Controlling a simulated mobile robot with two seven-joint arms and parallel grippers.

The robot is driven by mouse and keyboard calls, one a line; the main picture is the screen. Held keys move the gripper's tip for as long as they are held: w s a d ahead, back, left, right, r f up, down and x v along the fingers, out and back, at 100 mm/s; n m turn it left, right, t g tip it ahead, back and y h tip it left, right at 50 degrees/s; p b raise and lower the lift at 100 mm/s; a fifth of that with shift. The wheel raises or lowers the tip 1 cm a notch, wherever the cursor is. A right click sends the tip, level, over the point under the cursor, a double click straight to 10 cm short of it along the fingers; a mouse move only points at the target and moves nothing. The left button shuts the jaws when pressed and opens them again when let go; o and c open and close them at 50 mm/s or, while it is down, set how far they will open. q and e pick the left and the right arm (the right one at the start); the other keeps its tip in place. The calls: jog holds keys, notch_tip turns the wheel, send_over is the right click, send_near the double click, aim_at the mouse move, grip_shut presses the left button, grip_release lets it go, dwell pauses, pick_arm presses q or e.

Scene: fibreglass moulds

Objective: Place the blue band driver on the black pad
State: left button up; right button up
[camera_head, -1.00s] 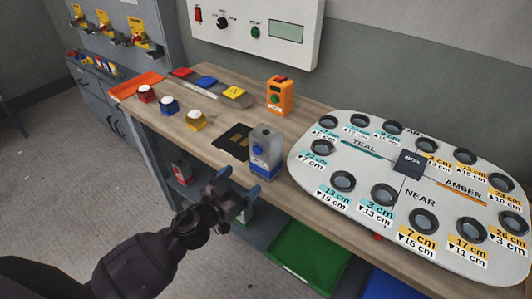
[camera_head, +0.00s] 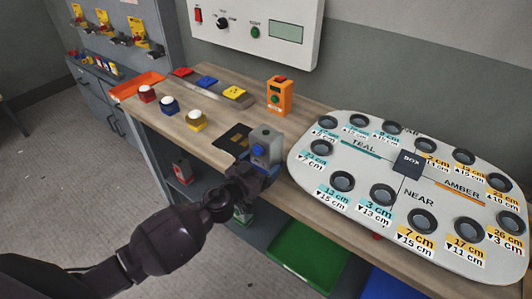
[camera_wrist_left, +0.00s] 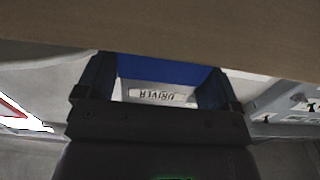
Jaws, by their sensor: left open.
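The blue band driver (camera_head: 267,136) is a grey box with a blue band, upright on the wooden bench near its front edge. The black pad (camera_head: 233,137) lies flat just left of it, with small tan marks on it. My left gripper (camera_head: 261,165) is at the driver's front, low on its body, and partly hides it. In the left wrist view its fingers (camera_wrist_left: 158,82) stand open on either side of the driver, whose blue band (camera_wrist_left: 160,71) and upside-down DRIVER label (camera_wrist_left: 157,95) show between them. Whether the fingers touch it I cannot tell. My right gripper is out of view.
A large white board (camera_head: 405,250) with round holes stands close on the right. An orange box (camera_head: 280,96) stands behind the driver. Red, blue and yellow knobbed blocks (camera_head: 169,107) sit to the left. A green bin (camera_head: 307,258) is below the bench.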

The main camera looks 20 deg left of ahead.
aim_at(266, 141)
pick_arm(q)
jog(key=shift+x, duration=1.3)
jog(key=c, duration=1)
notch_tip(266, 141, up, 7)
jog(key=p, duration=0.4)
jog(key=shift+f, duration=0.1)
notch_tip(266, 141, up, 12)
jog(key=shift+f+p, duration=0.15)
jog(key=shift+p, duration=0.6)
jog(key=shift+r, duration=0.85)
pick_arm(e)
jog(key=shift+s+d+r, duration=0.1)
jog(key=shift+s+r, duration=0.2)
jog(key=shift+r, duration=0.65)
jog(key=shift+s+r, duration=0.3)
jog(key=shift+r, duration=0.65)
